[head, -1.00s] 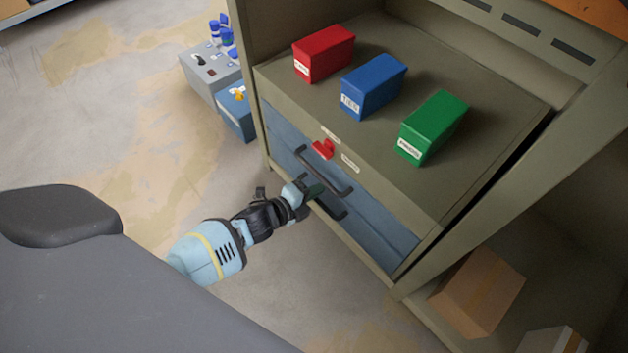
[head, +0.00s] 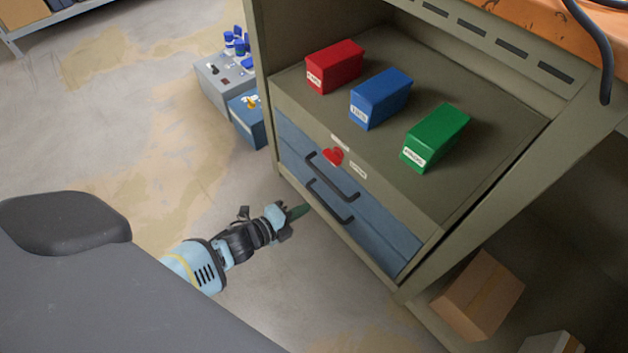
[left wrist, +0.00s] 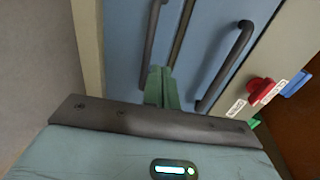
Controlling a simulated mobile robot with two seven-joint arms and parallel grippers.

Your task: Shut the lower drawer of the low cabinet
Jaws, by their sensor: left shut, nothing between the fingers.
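The low cabinet (head: 447,187) has two blue drawer fronts, each with a dark bar handle. The lower drawer (head: 368,242) looks about level with the upper one, with no clear gap; its handle (head: 328,203) also shows in the left wrist view (left wrist: 150,45). The upper handle (head: 330,176) is just above it and shows on the right in the left wrist view (left wrist: 226,66). My left gripper (head: 303,210) has its green fingers shut and empty, in front of the lower drawer and apart from it. The fingers also show in the left wrist view (left wrist: 161,88). My right gripper is out of view.
Red (head: 334,66), blue (head: 380,97) and green (head: 436,136) boxes stand on the cabinet top. A red knob (head: 333,156) sits on its front edge. A grey unit (head: 217,84) stands behind left, a carton (head: 478,294) at right. Floor before the drawers is free.

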